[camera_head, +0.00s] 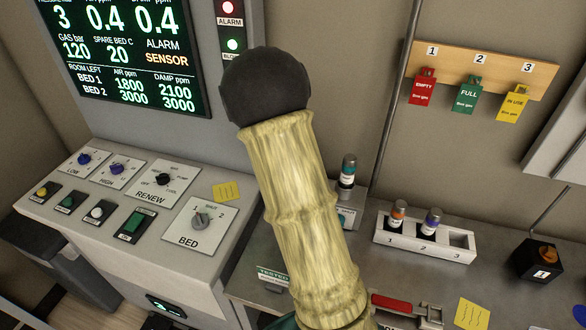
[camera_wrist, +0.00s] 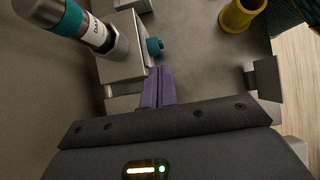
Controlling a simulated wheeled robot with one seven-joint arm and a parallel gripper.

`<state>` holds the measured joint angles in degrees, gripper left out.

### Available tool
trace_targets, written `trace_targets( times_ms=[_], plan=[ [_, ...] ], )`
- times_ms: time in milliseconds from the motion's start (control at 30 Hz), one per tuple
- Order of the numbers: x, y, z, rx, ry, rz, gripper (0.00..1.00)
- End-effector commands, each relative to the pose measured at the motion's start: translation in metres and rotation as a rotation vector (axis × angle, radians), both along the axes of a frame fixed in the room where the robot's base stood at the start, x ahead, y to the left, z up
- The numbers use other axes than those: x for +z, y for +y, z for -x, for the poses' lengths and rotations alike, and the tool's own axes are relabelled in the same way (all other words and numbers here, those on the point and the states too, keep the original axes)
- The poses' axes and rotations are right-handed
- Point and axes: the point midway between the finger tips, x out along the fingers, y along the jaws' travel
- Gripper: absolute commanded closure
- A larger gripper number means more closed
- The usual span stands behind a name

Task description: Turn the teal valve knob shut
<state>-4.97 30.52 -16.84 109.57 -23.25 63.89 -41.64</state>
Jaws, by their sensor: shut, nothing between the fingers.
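The teal valve knob (camera_wrist: 154,46) shows in the wrist view, on the side of a grey block (camera_wrist: 122,62) that holds a teal-and-grey cylinder (camera_wrist: 72,22). My gripper (camera_wrist: 159,70) has its purple fingers together and empty. The fingertips point at the knob and appear just short of it; I cannot tell whether they touch. In the head view the cylinder (camera_head: 348,171) stands in its block (camera_head: 347,216), but my sleeved arm covers the area beside it, and neither the knob nor my fingers show.
A white rack (camera_head: 425,240) with two cylinders and an empty slot stands right of the block. A black box with an orange knob (camera_head: 546,253) is farther right. In the wrist view a yellow cup-like object (camera_wrist: 238,18) is at upper right. A control console (camera_head: 130,215) stands left.

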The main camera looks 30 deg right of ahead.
Motion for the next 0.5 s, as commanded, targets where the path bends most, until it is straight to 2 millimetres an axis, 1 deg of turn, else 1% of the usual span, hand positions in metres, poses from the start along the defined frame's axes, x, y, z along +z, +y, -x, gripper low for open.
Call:
trace_targets(
  times_ms=[100, 300, 400, 500],
  plan=[
    [0.02, 0.011, -0.011, 0.003, -0.006, -0.001, 1.0],
    [0.048, 0.026, -0.026, 0.002, -0.007, 0.001, 1.0],
    [0.057, 0.031, -0.029, 0.001, -0.006, 0.002, 1.0],
    [0.06, 0.033, -0.031, 0.001, -0.006, 0.002, 1.0]
  ],
)
